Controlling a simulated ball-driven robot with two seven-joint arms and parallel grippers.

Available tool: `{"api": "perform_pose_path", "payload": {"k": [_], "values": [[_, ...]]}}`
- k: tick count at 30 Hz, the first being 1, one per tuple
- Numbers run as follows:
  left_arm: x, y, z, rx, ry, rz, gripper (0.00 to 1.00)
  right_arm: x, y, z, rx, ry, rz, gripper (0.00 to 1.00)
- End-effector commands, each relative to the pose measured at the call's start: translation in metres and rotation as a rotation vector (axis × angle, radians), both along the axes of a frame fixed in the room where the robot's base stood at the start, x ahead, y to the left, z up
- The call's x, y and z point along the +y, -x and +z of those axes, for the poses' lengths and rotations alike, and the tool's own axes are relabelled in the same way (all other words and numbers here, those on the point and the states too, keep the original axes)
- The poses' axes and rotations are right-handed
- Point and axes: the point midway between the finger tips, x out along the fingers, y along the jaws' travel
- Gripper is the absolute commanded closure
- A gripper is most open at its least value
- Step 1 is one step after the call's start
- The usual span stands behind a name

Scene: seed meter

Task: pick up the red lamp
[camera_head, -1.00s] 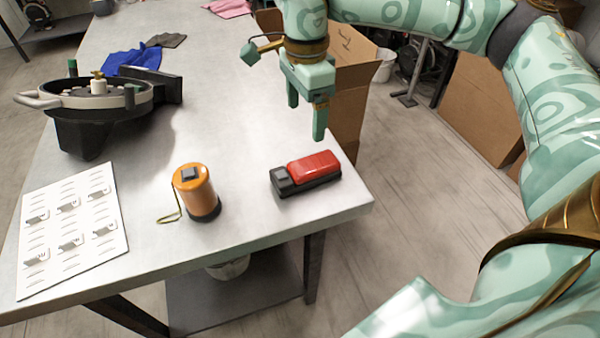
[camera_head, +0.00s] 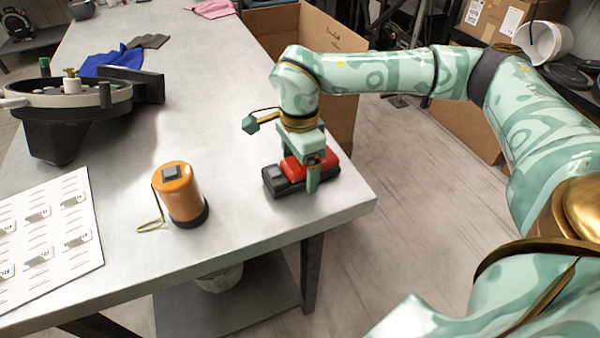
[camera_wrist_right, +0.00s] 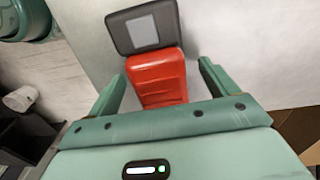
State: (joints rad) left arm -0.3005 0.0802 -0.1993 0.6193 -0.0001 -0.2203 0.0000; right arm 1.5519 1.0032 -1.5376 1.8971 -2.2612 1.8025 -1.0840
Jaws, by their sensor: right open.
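The red lamp (camera_head: 325,158), a red block on a black base with a dark grey end, lies flat on the table near its right front corner. My right gripper (camera_head: 300,176) is down over the lamp, its fingers open on either side of the red body. In the right wrist view, the lamp's red body (camera_wrist_right: 157,78) lies between the two fingertips (camera_wrist_right: 158,80), with a gap visible at each side. The dark end with a pale grey square points away from the gripper. My left gripper is not in view.
An orange cylinder lamp (camera_head: 180,192) with a wire handle stands to the left. A printed sheet (camera_head: 48,235) and a black seed meter (camera_head: 70,115) are further left. A cardboard box (camera_head: 335,40) is behind the table's right edge.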

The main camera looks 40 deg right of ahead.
Motion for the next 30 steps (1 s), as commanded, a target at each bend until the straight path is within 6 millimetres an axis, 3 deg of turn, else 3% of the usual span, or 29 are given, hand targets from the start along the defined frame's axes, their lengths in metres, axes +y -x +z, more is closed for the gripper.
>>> {"api": "perform_pose_path", "payload": {"k": [5, 10, 22, 28, 30], "values": [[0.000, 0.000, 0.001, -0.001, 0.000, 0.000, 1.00, 0.000, 0.000, 0.002, -0.002, -0.001, 0.000, 0.15], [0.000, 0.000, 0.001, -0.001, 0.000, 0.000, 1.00, 0.000, 0.000, 0.002, -0.002, -0.001, 0.000, 0.62], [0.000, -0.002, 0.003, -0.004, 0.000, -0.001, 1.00, 0.000, -0.001, 0.008, -0.004, 0.000, 0.000, 0.62], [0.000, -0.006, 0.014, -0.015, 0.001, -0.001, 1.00, 0.000, -0.001, 0.038, -0.008, -0.002, 0.000, 0.62], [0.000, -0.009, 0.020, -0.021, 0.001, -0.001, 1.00, 0.009, 0.009, 0.053, -0.007, -0.002, 0.004, 0.62]]}}
